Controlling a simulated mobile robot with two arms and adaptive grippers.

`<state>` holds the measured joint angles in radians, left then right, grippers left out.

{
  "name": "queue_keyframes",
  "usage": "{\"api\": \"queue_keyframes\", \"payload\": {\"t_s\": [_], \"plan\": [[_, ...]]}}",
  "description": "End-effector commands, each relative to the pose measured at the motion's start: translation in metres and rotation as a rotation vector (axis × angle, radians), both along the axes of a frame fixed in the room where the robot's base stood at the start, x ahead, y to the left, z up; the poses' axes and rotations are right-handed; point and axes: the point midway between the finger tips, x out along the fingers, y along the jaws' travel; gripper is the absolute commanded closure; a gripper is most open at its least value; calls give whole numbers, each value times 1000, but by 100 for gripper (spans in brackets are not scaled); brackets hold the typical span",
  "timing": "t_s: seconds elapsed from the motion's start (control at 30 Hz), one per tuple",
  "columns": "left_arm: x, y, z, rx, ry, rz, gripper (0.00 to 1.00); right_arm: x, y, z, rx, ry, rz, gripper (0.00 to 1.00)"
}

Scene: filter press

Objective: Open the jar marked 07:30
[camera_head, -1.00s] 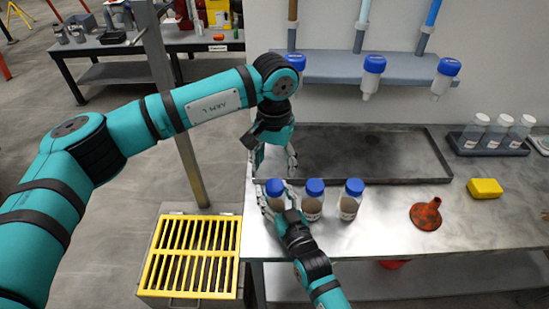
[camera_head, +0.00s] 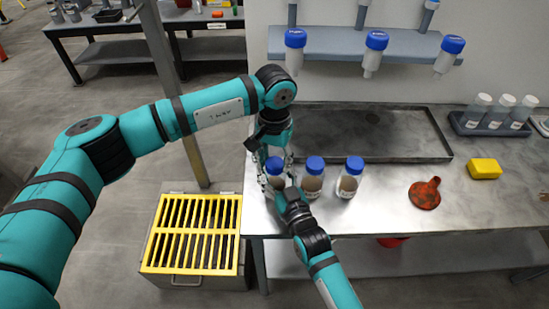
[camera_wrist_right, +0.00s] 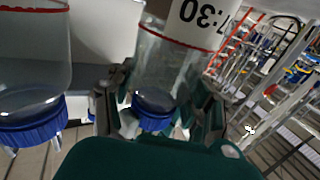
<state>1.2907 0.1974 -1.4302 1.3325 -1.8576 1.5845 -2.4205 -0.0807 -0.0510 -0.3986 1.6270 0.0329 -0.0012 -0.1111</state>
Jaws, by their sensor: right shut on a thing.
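The jar marked 07:30 (camera_wrist_right: 165,65) is clear with a blue lid and a red line; its label is partly cut off in the right wrist view. In the head view it is the leftmost of three blue-lidded jars (camera_head: 275,166) at the table's front edge. My right gripper (camera_head: 278,192) is shut on its body from the front; the fingers partly hide it. My left gripper (camera_head: 273,157) points down from above, its fingers open on either side of the blue lid. Whether they touch the lid cannot be told.
Two more blue-lidded jars, the middle one (camera_head: 314,180) and the right one (camera_head: 349,182), stand close to the right. A dark tray (camera_head: 375,135) lies behind. A red funnel (camera_head: 425,194) and yellow block (camera_head: 484,169) are farther right. A yellow grate (camera_head: 195,235) is at left.

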Motion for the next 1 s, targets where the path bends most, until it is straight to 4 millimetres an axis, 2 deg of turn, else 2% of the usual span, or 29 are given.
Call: {"api": "queue_keyframes", "payload": {"t_s": [0.03,0.27,0.3,0.47,0.77,1.0], "plan": [[0,0,0,0,0,0,64,0,0,-1,-1,1,0,100],[0,0,0,0,0,0,94,0,0,-1,-1,1,0,100],[0,0,0,0,-1,0,57,0,0,-1,-1,1,0,100],[0,0,0,0,-1,0,36,0,0,-1,-1,1,0,100],[0,0,2,0,-1,0,35,0,0,-1,-1,1,0,100],[1,0,27,-1,-4,0,35,0,0,-1,-1,1,0,100]]}}
